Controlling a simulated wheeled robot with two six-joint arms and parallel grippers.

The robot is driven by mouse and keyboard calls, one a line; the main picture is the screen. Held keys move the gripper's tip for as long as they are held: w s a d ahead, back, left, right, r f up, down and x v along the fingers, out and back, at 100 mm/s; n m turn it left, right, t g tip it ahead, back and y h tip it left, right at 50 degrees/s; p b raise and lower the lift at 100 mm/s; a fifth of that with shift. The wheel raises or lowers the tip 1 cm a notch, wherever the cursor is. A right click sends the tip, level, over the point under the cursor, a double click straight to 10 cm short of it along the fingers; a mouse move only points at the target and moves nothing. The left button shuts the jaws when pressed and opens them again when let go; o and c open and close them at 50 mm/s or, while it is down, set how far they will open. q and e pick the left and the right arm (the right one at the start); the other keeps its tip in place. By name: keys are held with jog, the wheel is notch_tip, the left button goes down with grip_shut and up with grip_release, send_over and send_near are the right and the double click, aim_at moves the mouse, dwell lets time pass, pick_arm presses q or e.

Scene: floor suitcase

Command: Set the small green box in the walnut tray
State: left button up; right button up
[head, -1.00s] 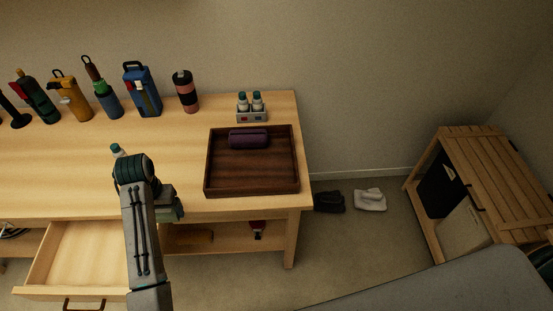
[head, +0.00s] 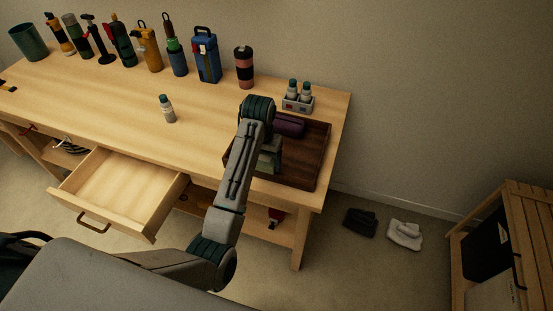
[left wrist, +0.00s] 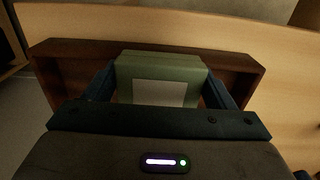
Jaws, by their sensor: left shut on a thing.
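The small green box (left wrist: 160,66), with a pale label on one side, is clamped between the two fingers of my left gripper (left wrist: 162,88). In the head view my left gripper (head: 266,160) is over the walnut tray (head: 312,158), at its left part, and my arm hides much of the box. The tray's dark rim also shows behind the box in the left wrist view (left wrist: 75,48). I cannot tell whether the box touches the tray floor. A purple case (head: 289,125) lies at the tray's back. My right gripper is not in view.
A caddy with small bottles (head: 298,102) stands behind the tray. A small bottle (head: 167,109) stands mid-table. A tumbler (head: 244,68), a blue lunch box (head: 207,56) and several bottles line the back. A drawer (head: 120,190) hangs open at the front.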

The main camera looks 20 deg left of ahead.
pick_arm(q)
jog(key=w+b, duration=0.1)
jog(key=w+d+b, duration=0.1)
jog(key=w, duration=0.1)
jog(key=w+f, duration=0.1)
jog(key=w, duration=0.1)
jog(key=shift+d+b, duration=0.15)
jog(key=shift+b, duration=0.25)
jog(key=shift+w+r, duration=0.15)
jog(key=shift+w, duration=0.2)
jog(key=shift+w+d+b, duration=0.1)
jog(key=shift+w+b, duration=0.15)
jog(key=shift+b, duration=0.15)
jog(key=shift+d+f+b, duration=0.1)
jog(key=shift+f+b, duration=0.8)
jog(key=shift+b, duration=0.1)
jog(key=shift+w+f, duration=0.15)
jog(key=shift+f, duration=0.65)
jog(key=shift+p, duration=0.3)
jog(key=o, duration=1)
jog(key=shift+f, duration=0.15)
jog(key=shift+o, duration=0.2)
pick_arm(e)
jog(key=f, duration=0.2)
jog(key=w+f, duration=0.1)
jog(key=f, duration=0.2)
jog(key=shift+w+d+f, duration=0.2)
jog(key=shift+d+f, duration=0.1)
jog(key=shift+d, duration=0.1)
